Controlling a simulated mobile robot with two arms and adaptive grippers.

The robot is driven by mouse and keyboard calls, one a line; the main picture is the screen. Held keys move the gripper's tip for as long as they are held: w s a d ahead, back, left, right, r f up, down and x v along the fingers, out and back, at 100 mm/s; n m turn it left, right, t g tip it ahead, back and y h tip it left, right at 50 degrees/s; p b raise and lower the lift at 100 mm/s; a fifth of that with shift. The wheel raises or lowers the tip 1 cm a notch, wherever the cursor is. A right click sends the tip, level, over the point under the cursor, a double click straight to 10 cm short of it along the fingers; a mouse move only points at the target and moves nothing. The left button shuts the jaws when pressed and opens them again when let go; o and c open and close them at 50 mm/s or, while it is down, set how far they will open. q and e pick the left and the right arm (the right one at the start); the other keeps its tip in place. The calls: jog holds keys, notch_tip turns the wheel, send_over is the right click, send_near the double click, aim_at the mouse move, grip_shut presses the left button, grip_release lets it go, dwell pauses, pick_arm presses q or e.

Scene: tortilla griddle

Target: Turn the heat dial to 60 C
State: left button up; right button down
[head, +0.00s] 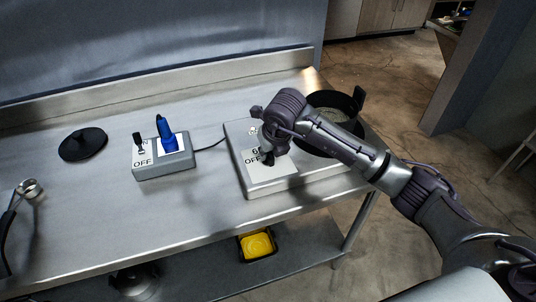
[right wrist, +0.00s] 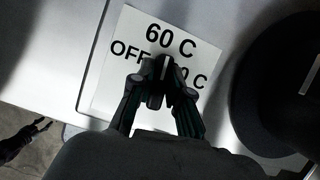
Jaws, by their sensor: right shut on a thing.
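The heat dial (right wrist: 165,68) is a small black knob with a light mark, on a white label plate (right wrist: 112,85) in the right wrist view. The label reads 60 C above the knob, OFF at its left and a partly hidden temperature at its right. The light mark looks upright, toward 60 C. My right gripper (right wrist: 157,95) is shut on the dial, its fingers coming from below. In the head view the grey control box (head: 250,184) sits on the metal table, and my right gripper (head: 267,156) partly covers its label.
A black pan (head: 331,100) stands right of the control box. Left of it are a grey switch box (head: 165,170) marked OFF with a blue plug (head: 167,138), and a black lid (head: 83,144). A yellow item (head: 257,245) lies in a black tray on the lower shelf.

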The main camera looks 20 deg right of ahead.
jog(key=shift+r+m, duration=0.1)
jog(key=shift+m, duration=0.5)
jog(key=c, duration=1.1)
grip_release()
jog(key=v, duration=1.2)
jog(key=shift+a, duration=0.2)
